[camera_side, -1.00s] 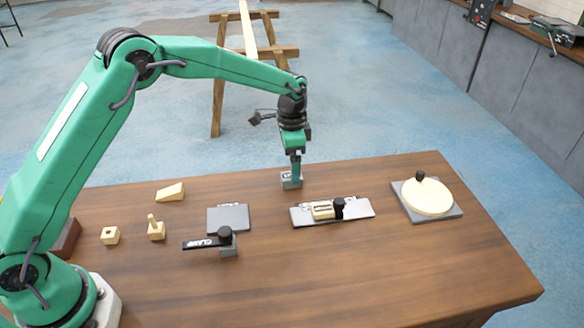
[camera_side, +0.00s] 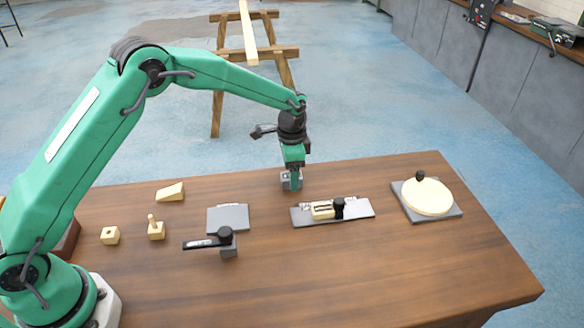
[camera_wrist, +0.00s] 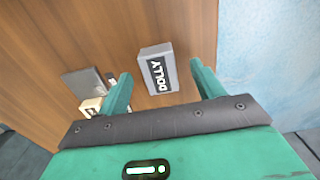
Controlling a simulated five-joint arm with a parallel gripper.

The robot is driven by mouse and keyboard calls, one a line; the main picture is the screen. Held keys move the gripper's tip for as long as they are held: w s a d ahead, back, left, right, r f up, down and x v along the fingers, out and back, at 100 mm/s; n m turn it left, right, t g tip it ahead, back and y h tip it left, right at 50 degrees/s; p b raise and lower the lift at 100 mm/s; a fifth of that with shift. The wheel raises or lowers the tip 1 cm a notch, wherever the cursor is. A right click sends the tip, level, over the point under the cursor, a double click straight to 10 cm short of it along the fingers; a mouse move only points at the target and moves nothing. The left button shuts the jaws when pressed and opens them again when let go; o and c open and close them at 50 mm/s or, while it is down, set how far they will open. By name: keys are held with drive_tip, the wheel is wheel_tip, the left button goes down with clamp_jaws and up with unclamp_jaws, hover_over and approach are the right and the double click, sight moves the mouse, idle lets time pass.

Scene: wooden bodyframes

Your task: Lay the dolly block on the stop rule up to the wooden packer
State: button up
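The dolly block (camera_side: 286,183) is a small grey block standing near the table's far edge. In the wrist view the block (camera_wrist: 172,73) shows a black label reading DOLLY. My gripper (camera_side: 292,184) points down at it. In the wrist view my gripper (camera_wrist: 162,70) is open, one finger on each side of the block, with gaps showing. A long grey plate (camera_side: 358,208), seemingly the stop rule, lies right of the block and nearer the camera. A cream wooden block (camera_side: 323,210), seemingly the packer, sits on it beside a black knob (camera_side: 339,207).
A round cream disc (camera_side: 428,197) on a grey plate is at right. A grey square plate (camera_side: 228,218), a black labelled bar with knob (camera_side: 207,243), a wooden wedge (camera_side: 170,192) and two small wooden pieces (camera_side: 110,235) (camera_side: 156,229) are at left. The front table is clear.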

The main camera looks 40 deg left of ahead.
drive_tip(key=c, duration=1.2)
drive_tip(key=shift+w+r, duration=0.1)
drive_tip(key=shift+r, duration=0.05)
drive_tip(key=shift+r, duration=0.15)
drive_tip(key=shift+r, duration=2.25)
drive_tip(key=shift+s+d+r, duration=0.25)
drive_tip(key=shift+s+d, duration=0.15)
drive_tip(key=shift+d, duration=0.05)
drive_tip(key=s+d+r, duration=0.1)
drive_tip(key=s+d, duration=0.1)
drive_tip(key=s+d+r, duration=0.1)
drive_tip(key=s+d, duration=0.2)
drive_tip(key=s+d+r, duration=0.1)
drive_tip(key=s+d, duration=0.1)
drive_tip(key=s, duration=0.1)
drive_tip(key=shift+s+d+r, duration=0.15)
drive_tip(key=shift+s+d, duration=0.05)
